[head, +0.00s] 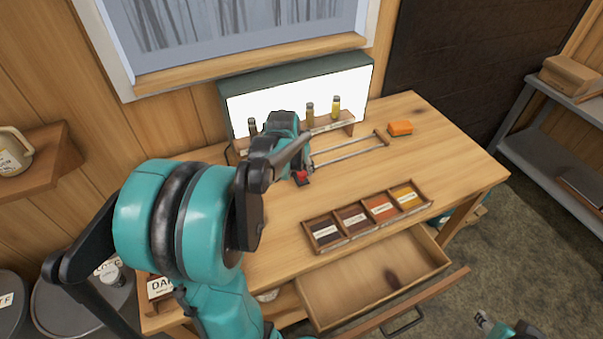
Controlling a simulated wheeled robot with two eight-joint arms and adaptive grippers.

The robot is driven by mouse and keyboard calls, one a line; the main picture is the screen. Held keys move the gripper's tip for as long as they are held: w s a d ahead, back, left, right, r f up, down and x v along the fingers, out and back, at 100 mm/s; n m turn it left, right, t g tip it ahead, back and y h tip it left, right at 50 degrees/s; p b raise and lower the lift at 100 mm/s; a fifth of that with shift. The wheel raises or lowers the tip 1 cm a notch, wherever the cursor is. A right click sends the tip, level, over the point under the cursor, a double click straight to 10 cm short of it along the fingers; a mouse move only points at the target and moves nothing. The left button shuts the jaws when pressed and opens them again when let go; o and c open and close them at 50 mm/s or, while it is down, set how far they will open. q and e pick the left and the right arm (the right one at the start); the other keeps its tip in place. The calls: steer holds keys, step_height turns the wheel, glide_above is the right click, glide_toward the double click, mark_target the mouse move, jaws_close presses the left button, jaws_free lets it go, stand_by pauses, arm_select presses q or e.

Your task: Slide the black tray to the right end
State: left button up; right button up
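Two thin metal rails (350,150) run along the back of the wooden table, in front of the bottle rack, to a wooden end piece (382,137) at the right. My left arm reaches over the table, and my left gripper (303,177) is down at the left part of the rails. The gripper and arm cover that part, so I cannot make out the black tray. A small dark and red piece shows at the fingertips; I cannot tell what it belongs to. Part of what looks like my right gripper (484,319) shows at the bottom right, away from the table.
A lit white panel (285,98) stands behind small bottles (336,105). An orange block (400,128) lies right of the rails. A wooden box with labelled colour compartments (335,239) sits at the front edge, above an open, empty drawer (375,275). The table's right part is clear.

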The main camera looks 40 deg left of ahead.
mark_target(302, 173)
arm_select(q)
steer(key=b+x, duration=0.1)
steer(key=x, duration=0.3)
steer(key=shift+w+f, duration=0.1)
steer(key=shift+f, duration=0.1)
jaws_close()
steer(key=w+d, duration=0.4)
steer(key=w, duration=0.4)
steer(key=w+d+p, duration=0.1)
steer(key=w+d, duration=0.4)
steer(key=w, duration=0.4)
steer(key=w+d+p, duration=0.1)
steer(key=w+d, duration=0.4)
steer(key=w, duration=0.4)
steer(key=shift+w, duration=0.25)
steer(key=shift+w+r, duration=0.1)
steer(key=shift+w, duration=0.05)
